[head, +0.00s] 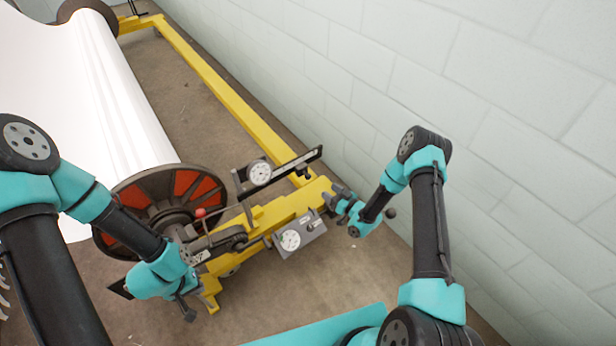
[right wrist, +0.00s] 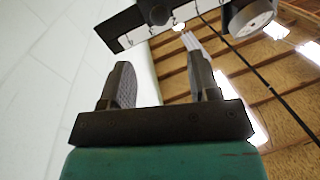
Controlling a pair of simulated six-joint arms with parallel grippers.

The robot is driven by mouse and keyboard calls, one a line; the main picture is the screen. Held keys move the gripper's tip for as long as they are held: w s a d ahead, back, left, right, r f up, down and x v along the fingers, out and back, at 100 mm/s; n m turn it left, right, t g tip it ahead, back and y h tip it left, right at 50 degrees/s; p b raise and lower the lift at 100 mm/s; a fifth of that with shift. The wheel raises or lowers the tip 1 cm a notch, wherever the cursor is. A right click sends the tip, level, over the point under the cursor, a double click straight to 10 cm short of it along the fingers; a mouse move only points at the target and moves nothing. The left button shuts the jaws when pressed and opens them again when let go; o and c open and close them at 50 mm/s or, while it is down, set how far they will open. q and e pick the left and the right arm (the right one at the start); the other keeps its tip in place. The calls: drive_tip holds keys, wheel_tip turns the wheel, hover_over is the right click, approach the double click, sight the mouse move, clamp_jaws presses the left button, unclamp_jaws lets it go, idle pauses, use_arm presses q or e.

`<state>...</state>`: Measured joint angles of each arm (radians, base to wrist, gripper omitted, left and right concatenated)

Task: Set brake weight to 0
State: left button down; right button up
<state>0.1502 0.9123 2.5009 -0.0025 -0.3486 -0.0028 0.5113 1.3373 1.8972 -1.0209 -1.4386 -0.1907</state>
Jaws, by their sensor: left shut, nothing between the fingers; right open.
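A dark scale bar (head: 284,173) with a pale strip lies above the yellow frame in the head view, with a small dark block, likely the brake weight (head: 303,168), on it. In the right wrist view the bar (right wrist: 118,42) crosses the top and the dark block (right wrist: 156,12) sits on it. My right gripper (head: 331,197) is open and empty just below and right of the bar's right part. Its two fingers (right wrist: 160,84) stand apart, short of the bar. My left gripper (head: 200,256) is shut and empty near the beam disc. Scale figures are unreadable.
A round dial (head: 260,173) sits at the bar's left, and a second dial (head: 290,240) is on a grey plate below. A red-knobbed lever (head: 200,213) stands by the beam flange (head: 135,205). The yellow frame (head: 225,95) runs along the block wall (head: 480,80).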

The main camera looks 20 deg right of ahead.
sight(308, 176)
drive_tip(key=x, duration=1.2)
drive_tip(key=shift+w+a, duration=0.15)
drive_tip(key=shift+c, duration=0.3)
clamp_jaws()
